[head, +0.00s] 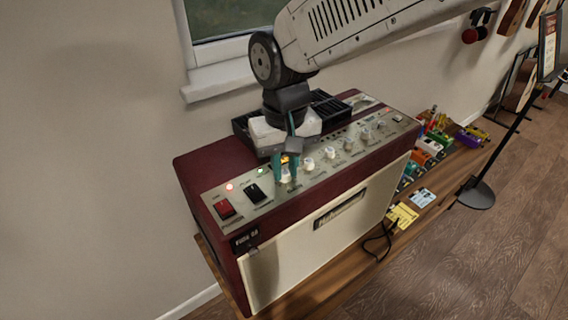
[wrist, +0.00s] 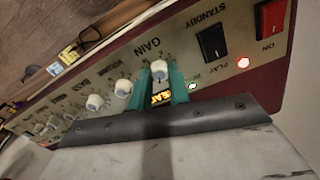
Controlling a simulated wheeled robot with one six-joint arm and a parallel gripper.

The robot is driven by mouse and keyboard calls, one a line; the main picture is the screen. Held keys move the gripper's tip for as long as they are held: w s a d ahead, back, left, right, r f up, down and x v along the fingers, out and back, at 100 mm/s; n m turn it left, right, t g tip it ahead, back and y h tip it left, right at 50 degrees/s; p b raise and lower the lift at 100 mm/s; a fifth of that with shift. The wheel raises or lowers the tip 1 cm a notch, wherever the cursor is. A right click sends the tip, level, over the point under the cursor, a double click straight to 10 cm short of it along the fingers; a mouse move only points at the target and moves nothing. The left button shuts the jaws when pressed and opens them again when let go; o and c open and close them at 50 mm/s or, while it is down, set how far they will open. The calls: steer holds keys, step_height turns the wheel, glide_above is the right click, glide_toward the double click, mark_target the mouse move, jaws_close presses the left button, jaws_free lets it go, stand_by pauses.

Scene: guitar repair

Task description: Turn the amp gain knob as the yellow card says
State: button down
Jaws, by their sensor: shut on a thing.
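The maroon amp (head: 192,166) stands on a wooden bench, its control panel facing up. The gain knob (wrist: 159,72), white with a grey-blue cap, sits below the GAIN label in the wrist view. My gripper (wrist: 168,80) has its two green fingers shut on this knob, one on each side. In the head view my gripper (head: 285,172) reaches down onto the panel and partly hides the knob. The yellow card (head: 402,215) lies on the bench in front of the amp; its writing is too small to read. It also shows in the wrist view (wrist: 68,57).
Volume (wrist: 123,86) and bass (wrist: 95,102) knobs sit beside the gain knob. A black standby switch (head: 256,194) and red power switch (head: 225,209) are on the other side. A black tray (head: 241,128) sits on the amp behind my gripper. A blue card (head: 423,197) and several pedals lie to the right.

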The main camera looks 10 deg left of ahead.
mark_target(286, 172)
steer(key=shift+w+r, duration=0.1)
steer(key=c, duration=1.3)
jaws_free()
step_height(286, 172, up, 8)
steer(key=shift+f, duration=0.15)
steer(key=shift+d+f, duration=0.1)
steer(key=shift+n+g+h, duration=0.3)
steer(key=shift+n, duration=0.1)
steer(key=d, duration=0.1)
steer(key=s+d+f, duration=0.1)
steer(key=d, duration=0.1)
steer(key=s+d, duration=0.1)
steer(key=shift+s+d+f, duration=0.1)
steer(key=shift+d+f, duration=0.1)
steer(key=shift+f, duration=0.05)
steer(key=s+d+m, duration=0.2)
steer(key=s+d, duration=0.1)
steer(key=d, duration=0.7)
steer(key=s+d+m+t, duration=0.1)
steer(key=s+d+m, duration=0.2)
steer(key=d, duration=0.8)
steer(key=s+d+r+m+t, duration=0.1)
steer(key=s+d, duration=0.4)
steer(key=d, duration=0.6)
steer(key=shift+s+d+r+m, duration=0.1)
steer(key=shift+s+d+m, duration=0.1)
steer(key=shift+m, duration=0.6)
